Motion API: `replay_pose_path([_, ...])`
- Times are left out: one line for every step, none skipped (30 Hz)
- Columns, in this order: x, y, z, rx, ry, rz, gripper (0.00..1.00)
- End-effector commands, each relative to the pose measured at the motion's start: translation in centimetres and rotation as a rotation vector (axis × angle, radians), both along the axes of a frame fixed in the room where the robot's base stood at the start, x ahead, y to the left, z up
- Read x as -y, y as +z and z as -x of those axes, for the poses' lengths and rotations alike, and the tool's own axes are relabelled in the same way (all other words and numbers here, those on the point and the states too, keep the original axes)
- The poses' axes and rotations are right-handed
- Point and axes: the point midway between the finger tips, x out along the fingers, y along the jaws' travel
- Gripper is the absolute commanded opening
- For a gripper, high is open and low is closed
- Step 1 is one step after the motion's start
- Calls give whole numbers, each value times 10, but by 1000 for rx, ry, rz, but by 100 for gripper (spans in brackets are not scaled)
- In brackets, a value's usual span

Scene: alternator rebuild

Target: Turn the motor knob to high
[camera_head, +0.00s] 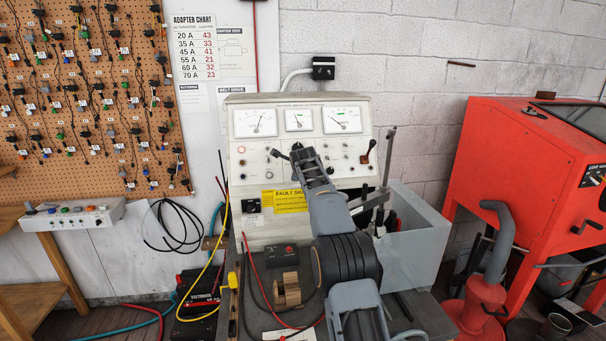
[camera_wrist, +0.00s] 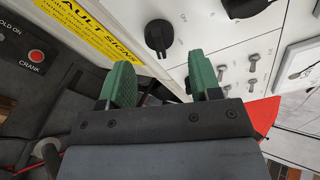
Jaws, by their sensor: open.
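The grey test bench panel (camera_head: 248,180) carries several knobs and switches below three gauges. My gripper (camera_head: 303,158) reaches up to the panel's middle and covers part of it. In the wrist view its two green fingertips (camera_wrist: 160,70) are apart, with nothing between them. A black knob with a pointer (camera_wrist: 159,38) is on the panel just beyond the gap, and the fingers do not appear to grip it. A second black knob (camera_wrist: 243,8) is at the top edge. I cannot read which knob is the motor knob or its setting.
A yellow fault sign (camera_head: 290,201) is below the knobs. A brown-handled lever (camera_head: 367,152) stands right of my gripper. A grey bin (camera_head: 415,230) and red cabinet (camera_head: 510,150) are at the right. Small toggle switches (camera_wrist: 252,70) sit close to the right finger.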

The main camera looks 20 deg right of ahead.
Motion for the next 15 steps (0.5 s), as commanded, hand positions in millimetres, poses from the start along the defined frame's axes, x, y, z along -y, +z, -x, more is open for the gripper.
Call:
replay_pose_path([-4,2,8,4,1,1,58])
replay_pose_path([-5,5,13,4,1,1,58])
replay_pose_path([-7,9,19,5,1,1,58])
replay_pose_path([-9,13,24,5,1,1,58])
replay_pose_path([-11,16,29,4,2,0,58])
replay_pose_path([-13,20,35,3,1,1,58])
replay_pose_path([-15,23,40,3,1,1,58])
replay_pose_path([-16,26,44,3,1,1,58])
replay_pose_path([-18,30,50,3,1,1,58])
replay_pose_path([-20,34,54,4,0,0,58])
replay_pose_path([-21,36,58,3,1,-1,58])
replay_pose_path([-23,39,63,2,0,0,58])
replay_pose_path([-24,41,65,2,0,-1,58])
replay_pose_path([-25,44,68,3,1,-1,58])
replay_pose_path([-26,46,72,2,0,-1,58])
